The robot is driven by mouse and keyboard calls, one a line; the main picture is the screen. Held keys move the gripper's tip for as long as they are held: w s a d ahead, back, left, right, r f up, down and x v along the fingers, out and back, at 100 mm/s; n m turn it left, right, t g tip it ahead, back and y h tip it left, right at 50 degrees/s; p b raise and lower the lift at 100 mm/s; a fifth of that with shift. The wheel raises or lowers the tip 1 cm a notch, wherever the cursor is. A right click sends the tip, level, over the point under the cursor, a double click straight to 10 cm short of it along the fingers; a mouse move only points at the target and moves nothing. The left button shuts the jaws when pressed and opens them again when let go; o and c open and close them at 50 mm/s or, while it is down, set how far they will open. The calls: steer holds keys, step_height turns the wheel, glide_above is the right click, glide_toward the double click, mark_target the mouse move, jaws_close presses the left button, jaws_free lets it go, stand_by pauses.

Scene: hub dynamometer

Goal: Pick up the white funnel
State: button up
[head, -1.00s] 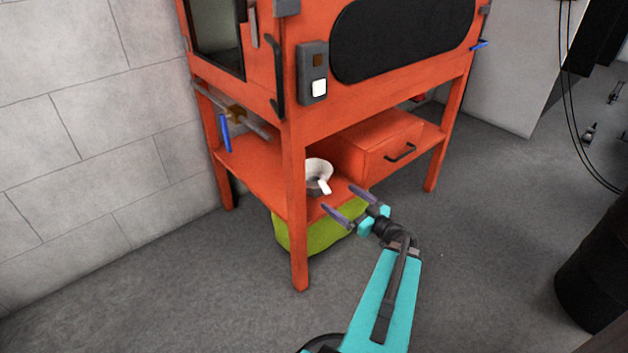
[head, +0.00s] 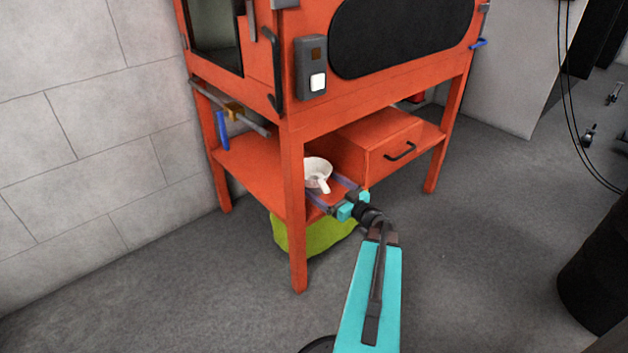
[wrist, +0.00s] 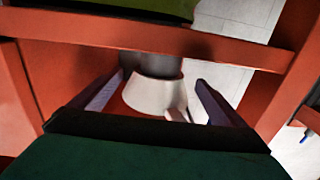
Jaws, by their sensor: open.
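The white funnel (head: 318,173) sits on the lower shelf (head: 250,160) of the orange cabinet, just behind the front left leg, with its handle toward me. In the wrist view the funnel (wrist: 155,96) lies between the two fingers, with a grey cylindrical thing (wrist: 160,66) against its narrower end. My gripper (head: 327,190) is open and reaches over the shelf's edge from the right front. Its fingers are on either side of the funnel with gaps; I see no grip on it. The leg hides part of the funnel's left side in the head view.
The orange front left leg (head: 294,215) stands close to the left of my gripper. An orange drawer box (head: 385,145) sits on the shelf to the right. A green thing (head: 310,236) lies under the shelf. Open floor (head: 480,250) extends to the right.

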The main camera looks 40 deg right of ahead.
mark_target(306, 173)
steer(key=shift+w, duration=0.15)
steer(key=w+b, duration=0.2)
steer(key=shift+w+d+f, duration=0.1)
steer(key=shift+w, duration=0.2)
steer(key=shift+w+b, duration=0.6)
steer(key=shift+w, duration=0.55)
steer(key=shift+r, duration=0.2)
steer(key=c, duration=1.1)
steer(key=shift+c, duration=0.2)
steer(key=shift+r, duration=0.1)
